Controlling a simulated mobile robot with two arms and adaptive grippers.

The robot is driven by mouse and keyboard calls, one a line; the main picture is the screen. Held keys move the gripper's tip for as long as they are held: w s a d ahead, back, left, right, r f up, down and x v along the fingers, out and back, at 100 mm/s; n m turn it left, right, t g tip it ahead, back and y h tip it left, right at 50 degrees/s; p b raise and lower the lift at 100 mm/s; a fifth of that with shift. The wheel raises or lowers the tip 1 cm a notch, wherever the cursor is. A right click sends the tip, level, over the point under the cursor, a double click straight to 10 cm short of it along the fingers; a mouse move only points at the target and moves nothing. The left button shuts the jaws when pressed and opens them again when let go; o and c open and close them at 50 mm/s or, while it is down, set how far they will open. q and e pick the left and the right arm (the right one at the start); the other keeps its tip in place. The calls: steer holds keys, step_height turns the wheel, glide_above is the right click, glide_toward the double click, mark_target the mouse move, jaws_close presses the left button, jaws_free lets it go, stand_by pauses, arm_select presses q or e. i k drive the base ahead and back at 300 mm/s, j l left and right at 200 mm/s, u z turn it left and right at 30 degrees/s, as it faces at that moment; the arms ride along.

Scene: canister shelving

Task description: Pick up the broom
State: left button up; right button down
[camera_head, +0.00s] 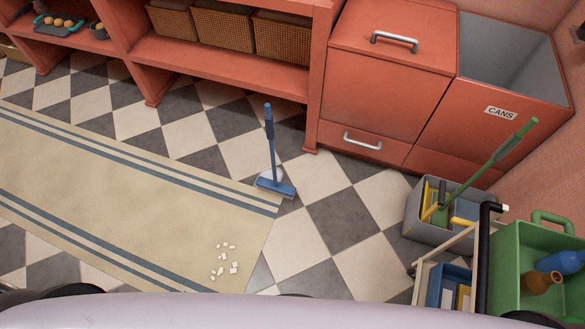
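A blue broom (270,140) with a dark blue grip stands upright on the checkered floor, near the right end of the beige rug. Its blue head (277,188) rests on the floor at the rug's edge, with a pale rounded part behind it that I cannot make out. A second long-handled tool with a green handle (505,150) leans in a grey bin (425,228) at the right; its lower end is partly hidden. Neither of my grippers shows in the head view.
White crumbs (225,262) lie on the rug (120,200). Red shelving (220,70) with wicker baskets and a red cabinet with an open bin marked CANS (500,112) stand behind. A green crate (510,265) with bottles is at the right. Floor around the broom is mostly clear.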

mark_target(273, 186)
steer(key=u, duration=0.3)
steer(key=i+l+u, duration=0.2)
steer(key=i, duration=0.3)
steer(key=i+j+u, duration=0.1)
steer(key=i+u, duration=0.45)
steer(key=u, duration=0.2)
steer(key=i+l+u, duration=0.1)
steer(key=i+u, duration=0.3)
steer(key=i+j+u, duration=0.1)
steer(key=i+u, duration=0.45)
steer(key=i, duration=0.15)
steer(key=i+z, duration=0.4)
steer(key=i+j+z, duration=0.1)
steer(key=i+z, duration=0.2)
steer(key=z, duration=0.15)
steer(key=i+z, duration=0.1)
steer(key=z, duration=0.35)
steer(key=i+z, duration=0.15)
steer(key=z, duration=0.3)
steer(key=i+j+z, duration=0.1)
steer(key=z, duration=0.35)
steer(key=j+z, duration=0.2)
steer(key=z, duration=0.25)
steer(key=i+j+z, duration=0.1)
steer(key=z, duration=0.35)
